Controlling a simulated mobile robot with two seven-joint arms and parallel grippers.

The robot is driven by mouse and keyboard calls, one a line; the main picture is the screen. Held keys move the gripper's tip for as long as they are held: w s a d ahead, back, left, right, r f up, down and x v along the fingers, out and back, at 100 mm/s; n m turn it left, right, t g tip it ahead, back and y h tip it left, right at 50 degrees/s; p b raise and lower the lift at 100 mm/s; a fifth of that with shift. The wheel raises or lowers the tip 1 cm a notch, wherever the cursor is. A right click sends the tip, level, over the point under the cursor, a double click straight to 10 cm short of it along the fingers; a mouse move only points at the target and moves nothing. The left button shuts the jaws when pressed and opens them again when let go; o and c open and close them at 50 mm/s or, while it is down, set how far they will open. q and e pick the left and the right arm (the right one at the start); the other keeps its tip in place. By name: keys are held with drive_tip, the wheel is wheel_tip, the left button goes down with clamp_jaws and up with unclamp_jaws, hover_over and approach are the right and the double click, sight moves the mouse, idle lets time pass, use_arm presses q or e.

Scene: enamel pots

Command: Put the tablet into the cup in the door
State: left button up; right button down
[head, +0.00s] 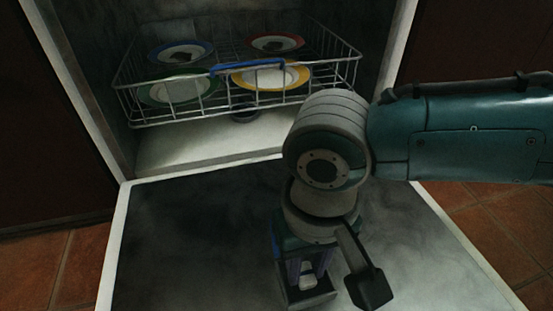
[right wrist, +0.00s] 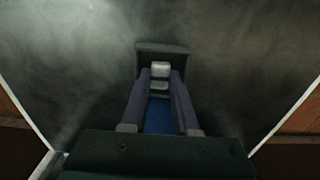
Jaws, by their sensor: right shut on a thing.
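My right gripper (head: 308,281) points down over the open door (head: 185,245) and is shut on the tablet. The tablet (right wrist: 160,69) is a small pale block between the purple fingertips (right wrist: 160,82) in the right wrist view. It also shows as a pale patch in the head view (head: 308,283). The cup (right wrist: 162,47) is a dark square-rimmed box on the door, directly beneath the fingertips; its rim shows beyond the tablet. In the head view the cup (head: 308,300) is partly hidden by the gripper. I cannot tell how deep the tablet sits relative to the rim. My left gripper is out of view.
Behind the door is the open dishwasher with a wire rack (head: 190,118). Several plates with coloured rims lie in it, such as a yellow one (head: 250,79) and a green one (head: 150,91). The door surface around the cup looks clear. Tiled floor (head: 475,225) lies beyond its edges.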

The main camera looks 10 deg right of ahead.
drive_tip(key=shift+f, duration=0.45)
idle(0.3)
drive_tip(key=c, duration=0.6)
unclamp_jaws()
wheel_tip(320, 180, up, 5)
drive_tip(key=p, duration=0.5)
drive_tip(key=shift+a+f, duration=0.1)
drive_tip(key=shift+f, duration=0.1)
drive_tip(key=shift+s+r+p, duration=0.1)
drive_tip(key=shift+r+p, duration=0.8)
drive_tip(key=shift+p, duration=0.35)
wheel_tip(320, 180, up, 4)
drive_tip(key=p, duration=0.4)
drive_tip(key=shift+f, duration=0.15)
